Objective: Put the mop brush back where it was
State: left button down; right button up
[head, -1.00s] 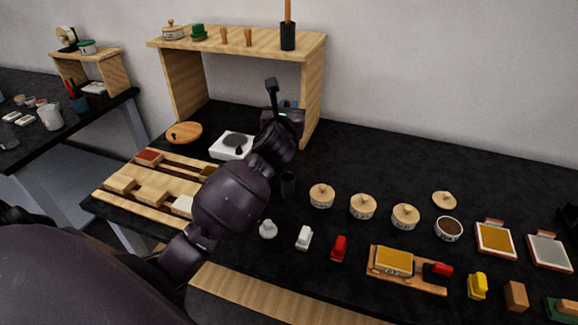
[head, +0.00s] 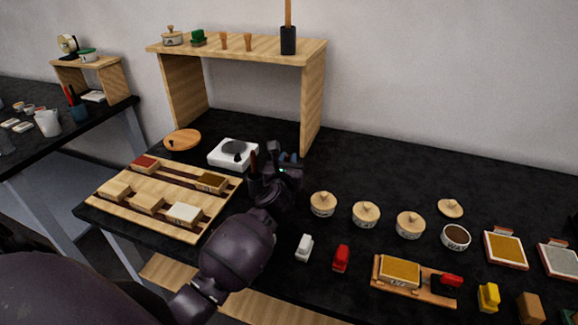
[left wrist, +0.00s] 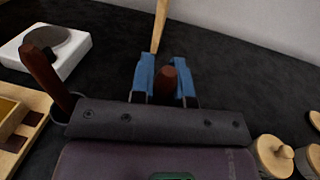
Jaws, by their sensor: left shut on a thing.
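My left gripper (head: 288,163) is low over the black worktop, to the left of the lidded wooden jars. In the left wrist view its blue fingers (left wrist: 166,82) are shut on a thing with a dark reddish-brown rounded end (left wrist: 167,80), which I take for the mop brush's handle. The rest of the brush is hidden behind the gripper, so I cannot tell whether it is inside a holder. Close on the left stands a dark cup (head: 255,184) with another brown handle (head: 253,160), also large in the left wrist view (left wrist: 40,68). My right gripper is not in view.
A wooden shelf (head: 240,49) stands behind, with a black holder (head: 288,40) on top. A white hotplate (head: 232,153) and a slatted wooden rack (head: 125,205) are to the left. Lidded jars (head: 323,204), a white block (head: 304,247) and a red block (head: 341,258) are to the right.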

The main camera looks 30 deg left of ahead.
pick_arm(q)
jog(key=shift+f, duration=0.35)
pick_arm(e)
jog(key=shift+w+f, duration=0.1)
pick_arm(q)
jog(key=shift+f, duration=0.1)
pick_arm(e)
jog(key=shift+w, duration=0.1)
pick_arm(q)
jog(key=c, duration=1.1)
grip_release()
jog(key=v, duration=1.2)
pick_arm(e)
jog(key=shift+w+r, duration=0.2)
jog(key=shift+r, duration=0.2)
